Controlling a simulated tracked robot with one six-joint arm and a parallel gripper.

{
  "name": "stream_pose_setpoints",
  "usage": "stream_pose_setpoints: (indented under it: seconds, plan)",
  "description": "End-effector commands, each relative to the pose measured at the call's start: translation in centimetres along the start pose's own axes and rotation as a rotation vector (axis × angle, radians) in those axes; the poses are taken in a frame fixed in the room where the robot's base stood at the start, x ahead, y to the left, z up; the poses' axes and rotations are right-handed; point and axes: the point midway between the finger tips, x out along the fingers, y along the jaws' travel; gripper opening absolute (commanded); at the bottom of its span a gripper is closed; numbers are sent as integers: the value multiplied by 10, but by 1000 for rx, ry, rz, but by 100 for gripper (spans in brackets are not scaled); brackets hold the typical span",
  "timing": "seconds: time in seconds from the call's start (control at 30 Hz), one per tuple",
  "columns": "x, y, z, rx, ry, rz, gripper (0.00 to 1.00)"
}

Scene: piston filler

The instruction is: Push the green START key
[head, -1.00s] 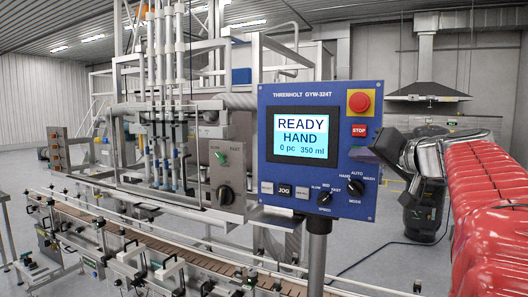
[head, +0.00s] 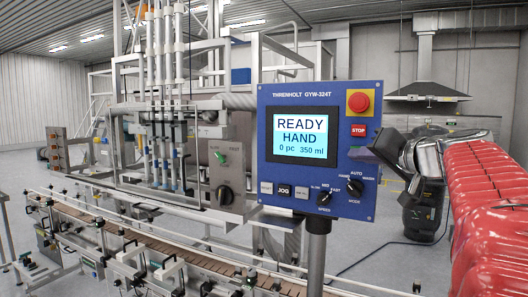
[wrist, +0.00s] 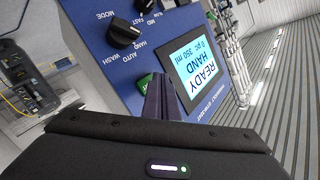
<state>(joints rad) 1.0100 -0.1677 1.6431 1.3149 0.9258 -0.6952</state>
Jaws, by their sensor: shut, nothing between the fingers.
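The blue control panel (head: 317,180) stands on a grey post, its screen (head: 300,134) reading READY HAND, 0 pc, 350 ml. The green START key (wrist: 146,82) shows in the wrist view, partly covered by my fingers. In the head view it is hidden behind my gripper. My gripper (head: 359,154) is shut and empty, at the panel's right side below the red STOP key (head: 359,130). Its fingertips also show in the wrist view (wrist: 161,82), overlapping the green key. I cannot tell whether they touch it.
A red emergency button (head: 359,102) sits above the STOP key. Black knobs, MODE (head: 355,187) and SPEED (head: 323,198), lie below my gripper. The filler with its conveyor (head: 150,238) stands left of and behind the panel.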

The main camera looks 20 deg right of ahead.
Motion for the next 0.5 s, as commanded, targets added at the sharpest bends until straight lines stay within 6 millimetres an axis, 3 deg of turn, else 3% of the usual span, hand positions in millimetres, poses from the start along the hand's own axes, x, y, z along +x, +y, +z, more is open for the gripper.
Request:
stream_pose_setpoints:
  seconds: [0.5]
  plan:
    - [6,3,-5,0,-1,-1,0]
